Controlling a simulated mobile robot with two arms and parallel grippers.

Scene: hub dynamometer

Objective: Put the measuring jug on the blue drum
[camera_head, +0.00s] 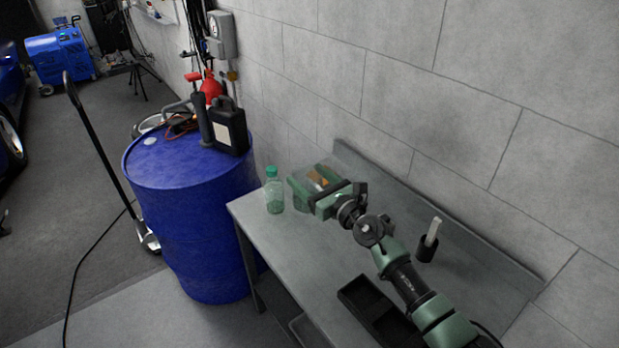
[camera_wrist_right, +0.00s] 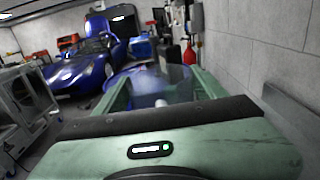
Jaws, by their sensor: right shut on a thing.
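My right gripper (camera_head: 314,184) is over the far left part of the grey workbench and is shut on the measuring jug (camera_head: 320,172). The jug is clear and partly hidden by the green fingers. In the right wrist view, the see-through jug (camera_wrist_right: 178,80) shows between the two fingers. I cannot tell whether its base touches the bench. The blue drum (camera_head: 205,235) stands upright beyond the bench's left end, apart from the jug. My left gripper is not in view.
The drum top's front left is clear. A green-capped bottle (camera_head: 274,192) stands on the bench (camera_head: 290,237) between gripper and drum. A wall bounds the right.

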